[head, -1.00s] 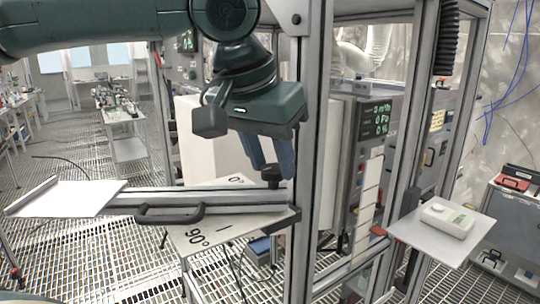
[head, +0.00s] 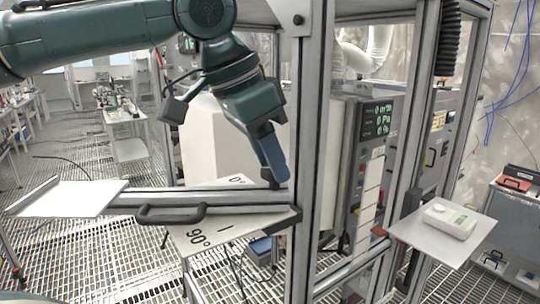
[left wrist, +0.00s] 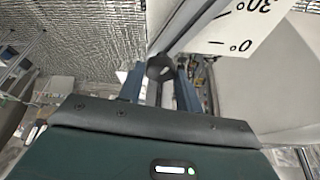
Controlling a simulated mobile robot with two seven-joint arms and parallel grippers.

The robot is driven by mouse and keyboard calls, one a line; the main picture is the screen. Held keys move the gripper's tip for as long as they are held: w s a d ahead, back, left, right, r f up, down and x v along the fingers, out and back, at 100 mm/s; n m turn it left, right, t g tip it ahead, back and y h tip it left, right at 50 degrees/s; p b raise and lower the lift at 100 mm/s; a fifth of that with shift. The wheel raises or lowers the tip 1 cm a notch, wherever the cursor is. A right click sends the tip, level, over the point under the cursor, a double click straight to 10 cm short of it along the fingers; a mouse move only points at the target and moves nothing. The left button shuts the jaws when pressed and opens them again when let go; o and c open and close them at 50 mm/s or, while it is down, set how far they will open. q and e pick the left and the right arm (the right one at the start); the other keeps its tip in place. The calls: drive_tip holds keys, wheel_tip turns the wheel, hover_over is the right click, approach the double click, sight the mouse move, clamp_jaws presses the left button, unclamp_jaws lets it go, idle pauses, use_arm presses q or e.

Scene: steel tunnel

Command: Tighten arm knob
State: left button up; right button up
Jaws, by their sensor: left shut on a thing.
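The black arm knob (head: 269,177) sits at the right end of the grey metal arm (head: 228,195), beside the upright post. My left gripper (head: 274,168) reaches down from above, its blue fingers around the knob. The near finger hides part of the knob in the head view. In the left wrist view the dark knob (left wrist: 160,68) shows between the two blue fingertips (left wrist: 160,76), and the gripper is shut on it. My right gripper is not in view.
A black handle (head: 170,214) is on the arm's front. A white angle plate (head: 215,232) marked 0° and 90° lies below the arm. The upright metal post (head: 309,150) stands close right of my gripper. A small shelf (head: 425,243) carries a white device (head: 449,221).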

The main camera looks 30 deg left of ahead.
use_arm(q)
drive_tip(key=m, duration=0.2)
drive_tip(key=m+g+h, duration=0.1)
drive_tip(key=m, duration=0.2)
drive_tip(key=shift+w+a+m+h, duration=0.15)
drive_tip(key=shift+w+m+h, duration=0.05)
drive_tip(key=shift+m+h, duration=0.1)
drive_tip(key=m+g, duration=0.2)
drive_tip(key=m, duration=0.2)
drive_tip(key=shift+w+m, duration=0.15)
drive_tip(key=shift+m, duration=0.15)
drive_tip(key=o, duration=0.9)
drive_tip(key=shift+o, duration=0.4)
drive_tip(key=shift+h, duration=0.3)
